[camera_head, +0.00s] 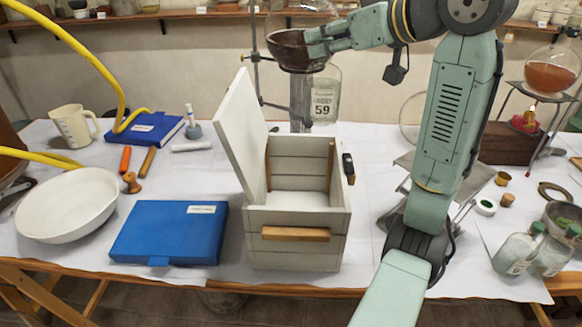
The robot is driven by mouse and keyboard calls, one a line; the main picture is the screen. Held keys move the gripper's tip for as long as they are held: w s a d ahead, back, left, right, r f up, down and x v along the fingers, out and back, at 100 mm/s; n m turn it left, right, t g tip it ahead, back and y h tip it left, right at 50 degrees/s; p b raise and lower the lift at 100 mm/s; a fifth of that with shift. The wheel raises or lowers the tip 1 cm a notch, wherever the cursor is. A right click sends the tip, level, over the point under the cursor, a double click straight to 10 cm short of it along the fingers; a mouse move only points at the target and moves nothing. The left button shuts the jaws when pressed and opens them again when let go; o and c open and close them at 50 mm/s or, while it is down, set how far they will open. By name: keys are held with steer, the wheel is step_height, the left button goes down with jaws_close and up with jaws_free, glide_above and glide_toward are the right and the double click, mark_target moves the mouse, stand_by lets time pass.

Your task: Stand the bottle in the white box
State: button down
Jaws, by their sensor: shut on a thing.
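The white box (260,218) stands on the table at the middle, its lid (238,135) swung up on the left side. Its open inside looks empty, with a pale floor. My gripper (312,42) is high behind the box, reaching in from the right. It is shut on the top of a clear glass bottle (326,85) with a white label reading 59. The bottle hangs upright below the fingers, behind and above the box's back wall. Its neck is hidden by the fingers.
A blue case (170,235) and white bowl (66,207) lie left of the box. Several glass bottles and small dishes stand on the right.

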steer(key=shift+a+f, duration=0.1)
steer(key=shift+a, duration=0.5)
steer(key=shift+a+f, duration=0.15)
steer(key=shift+f, duration=0.2)
steer(key=shift+w+f, duration=0.1)
steer(key=shift+f, duration=0.45)
step_height(320, 180, down, 22)
steer(key=b, duration=1)
steer(key=shift+f, duration=0.3)
